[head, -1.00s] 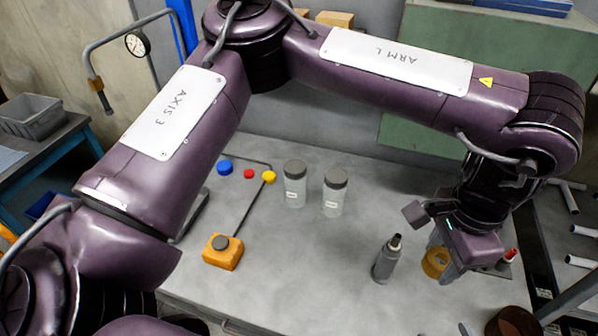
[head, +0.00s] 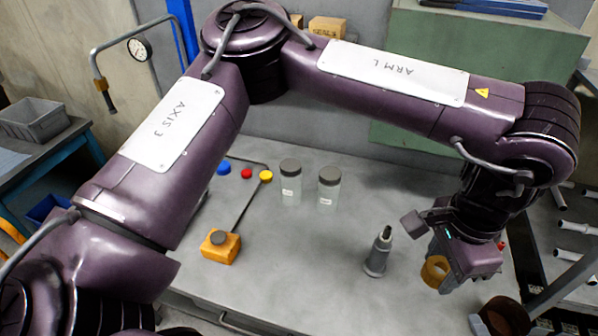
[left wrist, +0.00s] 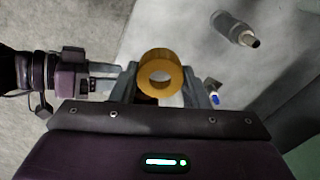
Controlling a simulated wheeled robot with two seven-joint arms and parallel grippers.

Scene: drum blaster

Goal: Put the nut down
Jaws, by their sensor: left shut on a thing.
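The nut is a brass-yellow ring (head: 434,271) near the right front part of the workbench in the head view. My left gripper (head: 446,268) is shut on it. In the left wrist view the nut (left wrist: 161,76) sits between the two grey fingers of my left gripper (left wrist: 162,88), its round hole facing the camera. Whether its underside touches anything is hidden. What looks like my right gripper (left wrist: 98,85) shows at the left of the left wrist view, close by; its fingertips are partly covered.
A grey bottle (head: 377,256) stands left of the nut. Two lidded clear jars (head: 290,188) stand farther back. An orange block (head: 220,247) with a dark knob is at left, with blue, red and yellow caps (head: 246,173) behind. The bench middle (head: 300,250) is clear.

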